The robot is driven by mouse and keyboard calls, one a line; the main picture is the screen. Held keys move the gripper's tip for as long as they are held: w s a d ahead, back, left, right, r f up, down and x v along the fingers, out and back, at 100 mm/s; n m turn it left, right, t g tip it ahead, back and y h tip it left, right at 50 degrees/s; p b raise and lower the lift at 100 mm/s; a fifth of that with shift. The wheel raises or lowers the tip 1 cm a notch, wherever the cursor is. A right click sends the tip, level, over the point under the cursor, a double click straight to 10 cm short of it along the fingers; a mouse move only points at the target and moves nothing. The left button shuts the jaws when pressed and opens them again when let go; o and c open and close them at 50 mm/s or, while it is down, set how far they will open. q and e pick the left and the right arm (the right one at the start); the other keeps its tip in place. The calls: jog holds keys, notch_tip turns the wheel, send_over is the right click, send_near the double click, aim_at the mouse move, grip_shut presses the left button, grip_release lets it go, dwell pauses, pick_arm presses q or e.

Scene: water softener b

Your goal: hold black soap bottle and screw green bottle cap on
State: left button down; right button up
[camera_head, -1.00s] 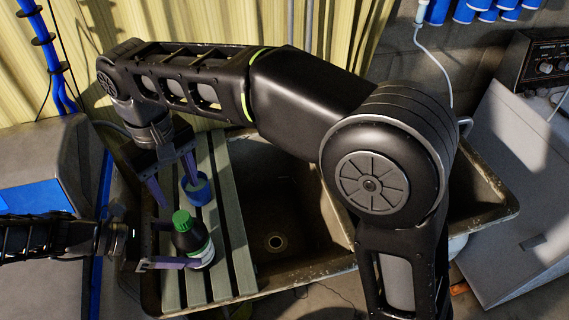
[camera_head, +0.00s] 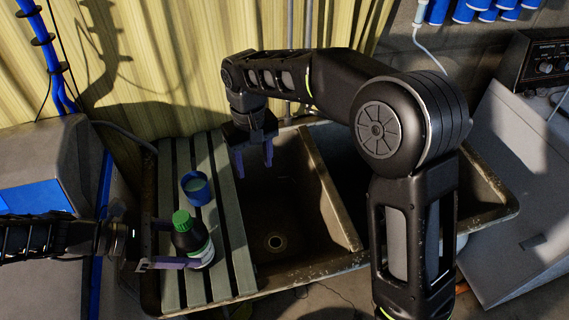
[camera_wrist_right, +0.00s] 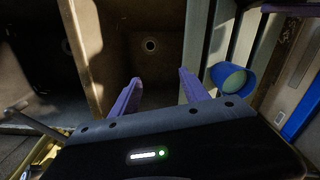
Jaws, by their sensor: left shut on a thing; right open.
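The black soap bottle (camera_head: 190,241) with a white label stands upright on the slatted drainboard. The green cap (camera_head: 182,220) sits on top of its neck; I cannot tell how tightly it is seated. My left gripper (camera_head: 178,245) comes in from the left and is shut around the bottle's body. My right gripper (camera_head: 254,158) is open and empty, above the left sink basin and up and right of the bottle. Its two purple fingers (camera_wrist_right: 160,92) stand apart in the right wrist view with nothing between them. The bottle is not visible in that view.
A blue cup (camera_head: 196,188) stands on the slatted drainboard (camera_head: 226,217) behind the bottle; it also shows in the right wrist view (camera_wrist_right: 230,80), just right of the fingers. The double sink (camera_head: 285,215) lies to the right, its left basin empty. A yellow corrugated wall is behind.

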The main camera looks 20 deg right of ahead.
jog(key=d+f+m, duration=0.1)
jog(key=d+f, duration=0.2)
jog(key=d, duration=0.4)
jog(key=shift+d+f+m, duration=0.25)
jog(key=shift+d+m, duration=0.05)
jog(key=shift+m, duration=0.1)
pick_arm(q)
jog(key=shift+c, duration=1.2)
grip_release()
jog(key=shift+a, duration=0.1)
jog(key=v, duration=1.2)
pick_arm(e)
jog(key=shift+s, duration=0.15)
